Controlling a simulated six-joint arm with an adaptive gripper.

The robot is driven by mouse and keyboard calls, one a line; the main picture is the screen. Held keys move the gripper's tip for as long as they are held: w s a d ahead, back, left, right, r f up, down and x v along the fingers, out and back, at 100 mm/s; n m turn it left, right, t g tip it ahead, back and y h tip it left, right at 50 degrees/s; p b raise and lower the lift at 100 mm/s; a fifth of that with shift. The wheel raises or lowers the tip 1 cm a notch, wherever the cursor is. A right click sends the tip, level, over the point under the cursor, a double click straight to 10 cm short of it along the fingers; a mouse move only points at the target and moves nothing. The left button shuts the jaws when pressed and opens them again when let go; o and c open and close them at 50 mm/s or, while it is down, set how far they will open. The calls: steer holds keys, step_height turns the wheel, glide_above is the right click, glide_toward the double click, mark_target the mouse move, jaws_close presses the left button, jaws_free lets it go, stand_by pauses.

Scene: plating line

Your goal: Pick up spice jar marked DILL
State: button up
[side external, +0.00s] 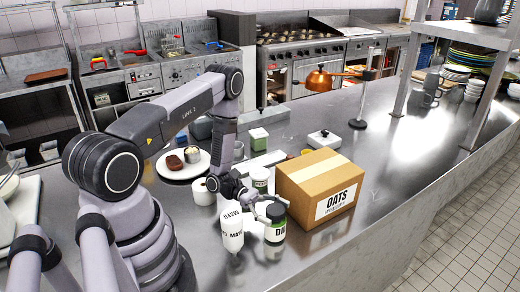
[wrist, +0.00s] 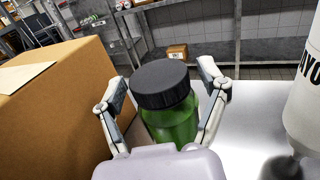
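The spice jar (side external: 275,231) has a dark lid, green contents and a white label; the letters "DI" show in the side view. It stands upright on the steel counter. In the wrist view the jar (wrist: 172,122) is green with a black lid, label hidden. My gripper (wrist: 166,92) has one finger on each side of it, spread apart; a gap shows at the left finger, and the right finger is close to the glass. I cannot tell if it touches. In the side view my gripper (side external: 262,206) is low at the jar.
A cardboard OATS box (side external: 318,187) stands close to the jar, on the left in the wrist view (wrist: 50,105). An inverted MAYO bottle (side external: 231,230) stands on the other side. A white mug (side external: 203,192) and plate (side external: 172,170) are behind. The counter right of the box is clear.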

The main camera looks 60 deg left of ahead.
steer(key=c, duration=1)
steer(key=shift+c, duration=0.2)
